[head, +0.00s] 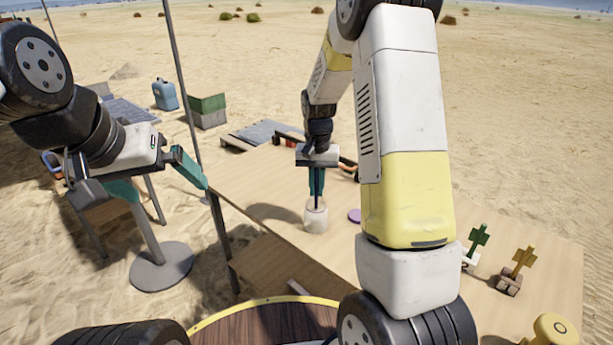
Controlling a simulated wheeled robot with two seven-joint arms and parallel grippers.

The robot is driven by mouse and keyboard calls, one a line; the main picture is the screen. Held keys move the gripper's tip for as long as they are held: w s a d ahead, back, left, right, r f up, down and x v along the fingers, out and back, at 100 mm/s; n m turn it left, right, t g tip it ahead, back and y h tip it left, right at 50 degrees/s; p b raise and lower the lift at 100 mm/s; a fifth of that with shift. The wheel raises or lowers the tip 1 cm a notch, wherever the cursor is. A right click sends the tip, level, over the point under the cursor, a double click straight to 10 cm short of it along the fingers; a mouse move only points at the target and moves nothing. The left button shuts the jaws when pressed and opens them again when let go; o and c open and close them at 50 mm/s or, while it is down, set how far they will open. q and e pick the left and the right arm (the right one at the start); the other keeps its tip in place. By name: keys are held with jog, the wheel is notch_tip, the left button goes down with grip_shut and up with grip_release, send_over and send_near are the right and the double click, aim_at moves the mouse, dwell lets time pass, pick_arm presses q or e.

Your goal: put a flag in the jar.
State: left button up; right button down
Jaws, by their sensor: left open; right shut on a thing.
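The pale jar (316,218) stands upright on the wooden table, near its left side. My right gripper (317,188) points straight down just above the jar's mouth. It is shut on a thin dark thing, taken to be the flag, mostly hidden between the fingers; I cannot tell how far its lower end reaches into the jar. Green (479,236) and yellow (524,258) upright pieces on small blocks stand at the table's right; I cannot tell if they are flags. My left gripper (165,188) is open and empty, off the table's left edge.
A purple disc (355,216) lies right of the jar, partly behind my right arm. A yellow round-topped thing (553,330) is at the lower right. The table's left front is clear.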

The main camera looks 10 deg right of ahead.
jog(key=c, duration=1.4)
grip_release()
jog(key=shift+r, duration=3.9)
jog(key=shift+r, duration=0.15)
jog(key=s+r+n+t+y, duration=0.2)
jog(key=s+r+t, duration=0.1)
jog(key=s+r, duration=0.9)
jog(key=s+t, duration=0.1)
jog(key=s, duration=0.3)
jog(key=s+a+r+n+t, duration=0.1)
jog(key=s, duration=0.3)
jog(key=s+a+t, duration=0.1)
jog(key=s, duration=0.3)
jog(key=shift+s+a+r+n, duration=0.1)
jog(key=shift+r+n, duration=0.3)
